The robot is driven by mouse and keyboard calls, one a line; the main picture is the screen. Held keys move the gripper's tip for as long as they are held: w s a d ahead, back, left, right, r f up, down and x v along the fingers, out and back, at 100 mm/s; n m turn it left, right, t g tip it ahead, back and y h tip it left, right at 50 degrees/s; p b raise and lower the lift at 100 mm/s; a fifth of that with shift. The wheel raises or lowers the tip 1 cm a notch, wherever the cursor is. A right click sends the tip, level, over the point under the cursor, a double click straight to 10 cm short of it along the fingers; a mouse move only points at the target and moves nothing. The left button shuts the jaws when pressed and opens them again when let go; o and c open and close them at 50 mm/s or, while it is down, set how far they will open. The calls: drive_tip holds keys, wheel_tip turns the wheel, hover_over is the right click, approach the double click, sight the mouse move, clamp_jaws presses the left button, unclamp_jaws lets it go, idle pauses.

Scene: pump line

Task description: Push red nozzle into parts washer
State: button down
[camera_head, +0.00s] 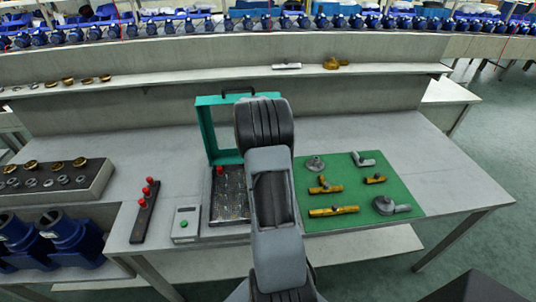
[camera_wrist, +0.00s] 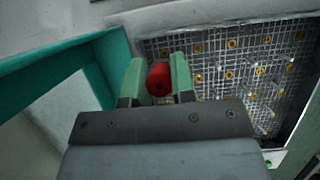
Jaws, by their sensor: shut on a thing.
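My gripper (camera_wrist: 157,68) shows in the wrist view with its two pale green fingers shut on a red nozzle (camera_wrist: 159,81). The parts washer has a teal frame (camera_head: 207,130) standing up at the back and a dark gridded bed (camera_head: 230,192) in front. In the wrist view the washer's teal wall (camera_wrist: 50,75) is at left and its grid, with small brass-coloured rings, is behind and right of the nozzle. The gap between nozzle and grid cannot be judged.
A dark rack (camera_head: 145,212) with several red-topped pieces stands left of the washer, and a grey box with a green button (camera_head: 186,224) is between them. A green mat (camera_head: 350,190) with brass and grey fittings lies at right. A shelf (camera_head: 200,80) runs behind.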

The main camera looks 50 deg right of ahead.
wheel_tip(320, 180, down, 4)
drive_tip(key=b, duration=0.3)
drive_tip(key=shift+f, duration=0.55)
drive_tip(key=shift+f, duration=0.3)
idle(2.0)
drive_tip(key=c, duration=0.9)
unclamp_jaws()
drive_tip(key=shift+s+r, duration=0.1)
drive_tip(key=shift+r+p, duration=0.25)
drive_tip(key=shift+p, duration=0.1)
drive_tip(key=shift+w+a+r+p, duration=0.1)
drive_tip(key=shift+w+r+p, duration=0.25)
drive_tip(key=shift+r+p, duration=0.35)
drive_tip(key=shift+p+v, duration=1.5)
drive_tip(key=shift+v, duration=0.5)
drive_tip(key=shift+a, duration=0.15)
